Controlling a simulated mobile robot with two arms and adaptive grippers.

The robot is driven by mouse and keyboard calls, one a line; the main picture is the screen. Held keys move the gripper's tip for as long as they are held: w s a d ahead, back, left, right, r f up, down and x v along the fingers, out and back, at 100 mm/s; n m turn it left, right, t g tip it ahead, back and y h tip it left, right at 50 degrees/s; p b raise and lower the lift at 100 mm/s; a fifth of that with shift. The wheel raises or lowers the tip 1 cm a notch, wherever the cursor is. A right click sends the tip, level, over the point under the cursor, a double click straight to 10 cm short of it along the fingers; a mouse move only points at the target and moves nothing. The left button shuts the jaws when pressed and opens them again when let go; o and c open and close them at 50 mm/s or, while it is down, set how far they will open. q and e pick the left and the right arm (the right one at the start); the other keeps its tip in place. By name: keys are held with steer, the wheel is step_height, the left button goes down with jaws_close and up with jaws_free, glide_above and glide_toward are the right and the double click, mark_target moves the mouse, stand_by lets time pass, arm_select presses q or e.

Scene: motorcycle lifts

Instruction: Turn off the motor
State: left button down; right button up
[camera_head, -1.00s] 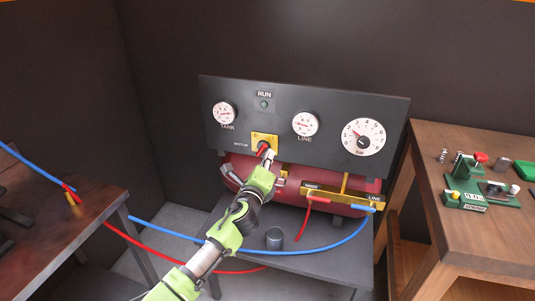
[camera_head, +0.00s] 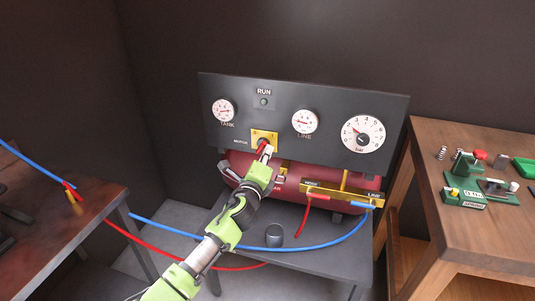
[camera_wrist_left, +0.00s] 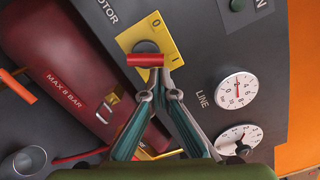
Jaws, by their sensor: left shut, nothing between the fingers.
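The motor switch is a yellow plate (camera_head: 271,134) marked MOTOR on the dark panel, with a red knob (camera_head: 262,145). In the left wrist view the plate (camera_wrist_left: 165,39) shows a 0 and an I, and the red handle (camera_wrist_left: 145,60) lies crosswise in the picture on a dark hub. My left gripper (camera_head: 267,151) is shut and empty, its tips right at the red handle; it also shows in the left wrist view (camera_wrist_left: 160,88). I cannot tell whether the tips touch the handle. The RUN lamp (camera_head: 264,102) looks dull green. My right gripper is not in view.
The panel (camera_head: 300,90) carries TANK, LINE and bar gauges. A red tank (camera_head: 235,165) sits below it, with a brass manifold (camera_head: 330,194) and red and blue hoses. A grey cup (camera_head: 274,235) stands on the low table. Wooden benches flank both sides.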

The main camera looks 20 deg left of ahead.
mark_target(264, 141)
arm_select(q)
steer(key=shift+r+n, duration=0.2)
steer(key=shift+n, duration=0.4)
steer(key=n, duration=0.2)
steer(key=a+r+n+p, duration=0.1)
steer(key=n, duration=0.2)
steer(key=n+p, duration=0.1)
steer(key=n, duration=0.1)
steer(key=shift+a+r+n, duration=0.2)
steer(key=shift+r+n, duration=0.1)
steer(key=shift+r, duration=0.05)
steer(key=shift+a+n+p, duration=0.3)
steer(key=shift+n+p, duration=0.35)
steer(key=shift+n, duration=0.55)
steer(key=shift+g, duration=0.3)
steer(key=shift+r, duration=0.15)
